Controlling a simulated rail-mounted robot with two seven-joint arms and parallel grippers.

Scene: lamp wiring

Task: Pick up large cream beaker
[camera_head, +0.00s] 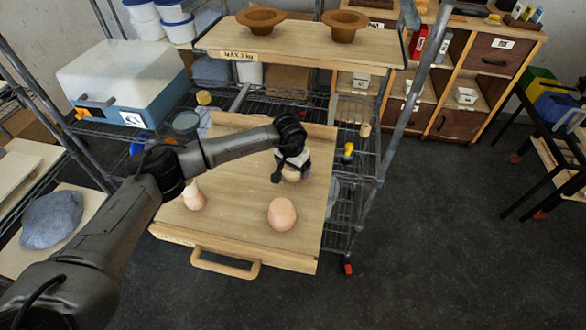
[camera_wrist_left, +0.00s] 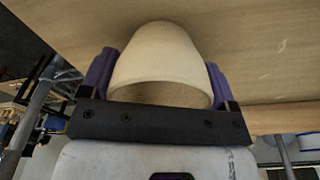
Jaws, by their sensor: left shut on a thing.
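The large cream beaker (camera_wrist_left: 158,58) fills the middle of the left wrist view, between the two purple fingers of my left gripper (camera_wrist_left: 157,85). The fingers press on it from both sides. In the head view my left gripper (camera_head: 289,172) is low over the wooden tray board (camera_head: 240,215), and the beaker (camera_head: 291,175) shows only partly beneath it. I cannot tell whether the beaker touches the board. My right gripper is in neither view.
On the board stand a pear-shaped cream vessel (camera_head: 194,196) to the left and a round peach-coloured vessel (camera_head: 282,214) in front. A wooden shelf (camera_head: 300,48) with two brown bowls hangs above the back. Metal rack posts (camera_head: 400,125) flank the board.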

